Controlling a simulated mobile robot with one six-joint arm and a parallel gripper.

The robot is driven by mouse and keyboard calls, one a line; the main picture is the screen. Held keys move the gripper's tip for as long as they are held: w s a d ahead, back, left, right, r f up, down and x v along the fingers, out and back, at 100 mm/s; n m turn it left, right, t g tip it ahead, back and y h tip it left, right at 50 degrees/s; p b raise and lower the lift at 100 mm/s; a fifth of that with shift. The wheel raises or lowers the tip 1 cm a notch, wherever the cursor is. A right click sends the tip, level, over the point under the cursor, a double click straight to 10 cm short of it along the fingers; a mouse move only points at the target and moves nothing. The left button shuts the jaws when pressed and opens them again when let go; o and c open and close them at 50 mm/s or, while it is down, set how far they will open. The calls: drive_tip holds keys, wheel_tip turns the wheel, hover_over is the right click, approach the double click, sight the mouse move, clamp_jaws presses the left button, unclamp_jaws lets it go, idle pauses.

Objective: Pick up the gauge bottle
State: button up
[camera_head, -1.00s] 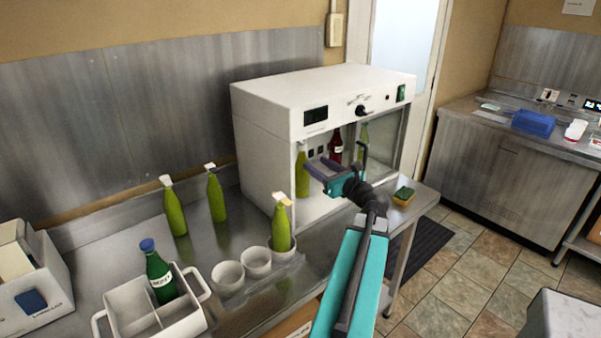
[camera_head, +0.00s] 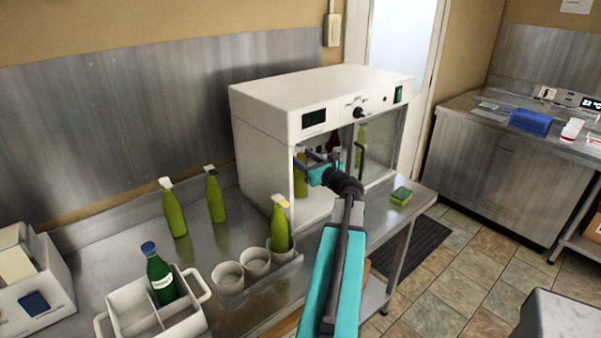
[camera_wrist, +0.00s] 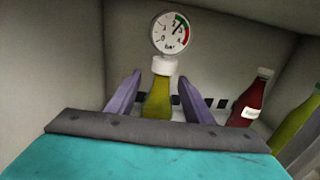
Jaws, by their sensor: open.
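The gauge bottle (camera_wrist: 159,98) is green with a white cap and a round dial (camera_wrist: 171,33) marked "bar" on top. It stands upright inside the white cabinet (camera_head: 265,135). In the head view the bottle (camera_head: 300,182) is partly hidden by my gripper (camera_head: 308,163), which reaches into the cabinet opening. In the wrist view my gripper (camera_wrist: 159,88) is open, with one purple finger on each side of the bottle's outline. I cannot tell whether the fingers are level with the bottle or still short of it. The bottle's lower part is hidden behind my gripper.
Inside the cabinet, a red bottle (camera_wrist: 249,98) and another green bottle (camera_wrist: 297,130) stand to the right. A glass door (camera_head: 383,140) covers the cabinet's right side. Outside are green bottles (camera_head: 215,195), white cups (camera_head: 228,278), a caddy (camera_head: 130,300) and a sponge (camera_head: 401,196).

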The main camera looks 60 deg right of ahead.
drive_tip(key=shift+w+d, duration=0.1)
idle(0.3)
drive_tip(key=shift+p+x, duration=1)
drive_tip(key=shift+x, duration=0.85)
drive_tip(key=shift+w+d, duration=0.35)
drive_tip(key=shift+w, duration=0.25)
clamp_jaws()
